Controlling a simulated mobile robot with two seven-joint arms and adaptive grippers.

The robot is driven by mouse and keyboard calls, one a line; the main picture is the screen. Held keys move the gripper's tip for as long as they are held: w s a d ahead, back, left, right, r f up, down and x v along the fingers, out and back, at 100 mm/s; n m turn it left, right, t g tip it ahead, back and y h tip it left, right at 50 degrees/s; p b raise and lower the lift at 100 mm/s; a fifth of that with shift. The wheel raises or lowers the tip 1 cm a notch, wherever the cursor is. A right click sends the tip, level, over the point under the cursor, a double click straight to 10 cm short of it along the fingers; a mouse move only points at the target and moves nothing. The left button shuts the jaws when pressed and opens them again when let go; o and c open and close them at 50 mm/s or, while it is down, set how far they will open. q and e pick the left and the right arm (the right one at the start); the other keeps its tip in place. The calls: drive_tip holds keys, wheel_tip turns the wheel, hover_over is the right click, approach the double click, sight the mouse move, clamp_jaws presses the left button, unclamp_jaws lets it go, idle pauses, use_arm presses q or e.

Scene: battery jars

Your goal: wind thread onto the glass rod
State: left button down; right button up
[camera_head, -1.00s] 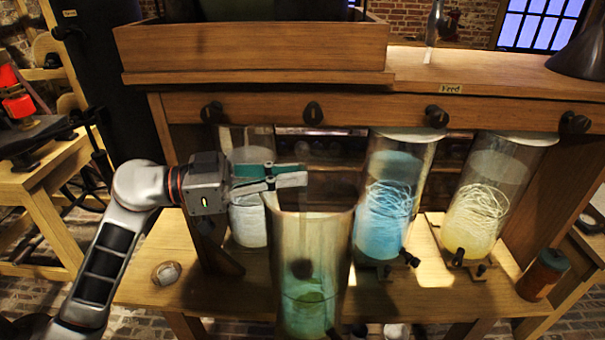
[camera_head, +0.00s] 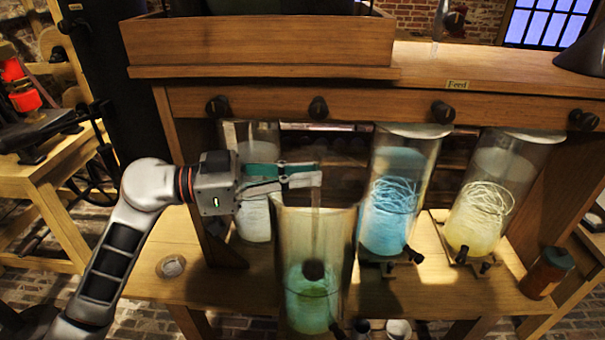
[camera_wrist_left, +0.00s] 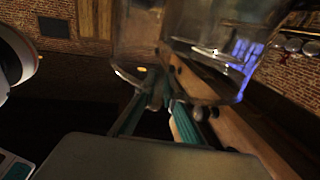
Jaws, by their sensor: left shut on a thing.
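My left gripper (camera_head: 319,174) is shut at the rim of the front glass jar (camera_head: 290,240), which holds green liquid (camera_head: 312,300). A thin, pale, see-through upright streak, perhaps the glass rod (camera_head: 316,225), runs down from its fingertips into the jar. A dark round spot shows at its lower end; I cannot tell what it is. In the left wrist view the teal fingers (camera_wrist_left: 163,92) meet under blurred clear glass. Pale tangled thread (camera_head: 393,196) lies in the blue jar (camera_head: 405,155), and more thread (camera_head: 487,200) lies in the yellow jar (camera_head: 512,155). My right gripper is out of view.
A jar with whitish contents (camera_head: 255,218) stands behind my left gripper. The shelf beam (camera_head: 380,104) with dark knobs runs above the jars. A small brown jar with a green lid (camera_head: 546,272) stands at right. The bench's left front (camera_head: 215,290) is mostly clear.

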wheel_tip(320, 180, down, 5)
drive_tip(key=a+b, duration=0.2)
drive_tip(key=b, duration=0.5)
use_arm(q)
wheel_tip(320, 180, up, 32)
drive_tip(key=p, duration=0.5)
drive_tip(key=shift+f, duration=0.2)
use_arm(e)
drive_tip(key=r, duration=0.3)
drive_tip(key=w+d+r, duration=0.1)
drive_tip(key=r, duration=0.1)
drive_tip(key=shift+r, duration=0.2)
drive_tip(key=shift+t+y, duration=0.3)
